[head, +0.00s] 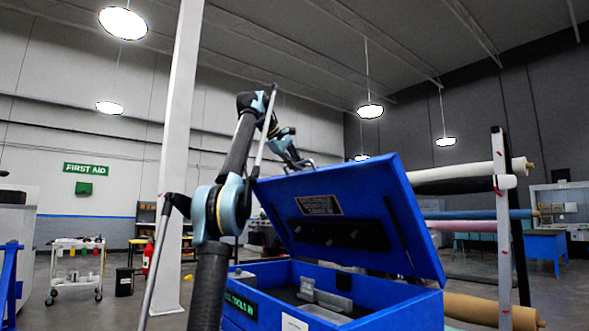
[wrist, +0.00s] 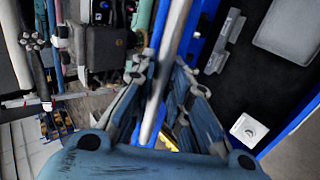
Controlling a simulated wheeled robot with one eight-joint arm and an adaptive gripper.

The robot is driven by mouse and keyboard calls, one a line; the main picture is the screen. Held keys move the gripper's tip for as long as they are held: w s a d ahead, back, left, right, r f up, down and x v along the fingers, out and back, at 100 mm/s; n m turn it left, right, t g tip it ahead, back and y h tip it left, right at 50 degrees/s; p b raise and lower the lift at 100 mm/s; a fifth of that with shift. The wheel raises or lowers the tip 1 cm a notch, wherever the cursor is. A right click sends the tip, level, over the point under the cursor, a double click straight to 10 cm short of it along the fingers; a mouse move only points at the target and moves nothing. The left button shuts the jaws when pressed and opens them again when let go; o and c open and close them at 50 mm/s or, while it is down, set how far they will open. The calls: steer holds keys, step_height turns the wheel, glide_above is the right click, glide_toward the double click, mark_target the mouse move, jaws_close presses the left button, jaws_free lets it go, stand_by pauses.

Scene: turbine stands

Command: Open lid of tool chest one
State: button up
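The blue tool chest (head: 300,272) stands in front of me in the head view, with a dark interior holding grey parts. Its lid (head: 400,215) is raised and tilted steeply, its inner face with a dark plate toward me. My gripper (head: 305,165) is at the lid's upper left edge; contact cannot be told. In the wrist view my gripper (wrist: 163,68) has its fingers spread apart, with a pale bar (wrist: 172,50) running between them. I cannot tell what the bar belongs to. The chest interior (wrist: 250,80) shows dark at the right, with a blue edge.
A pale post (head: 178,150) rises behind my arm. A rack with long rolls (head: 460,180) stands behind the chest at right. A white cart (head: 77,270) and a red extinguisher (head: 148,258) stand at left. Open floor (head: 120,312) lies left of the chest.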

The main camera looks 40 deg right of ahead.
steer(key=shift+o, duration=0.8)
steer(key=shift+s, duration=0.1)
steer(key=a+r, duration=0.2)
steer(key=a, duration=1.2)
steer(key=shift+a, duration=0.1)
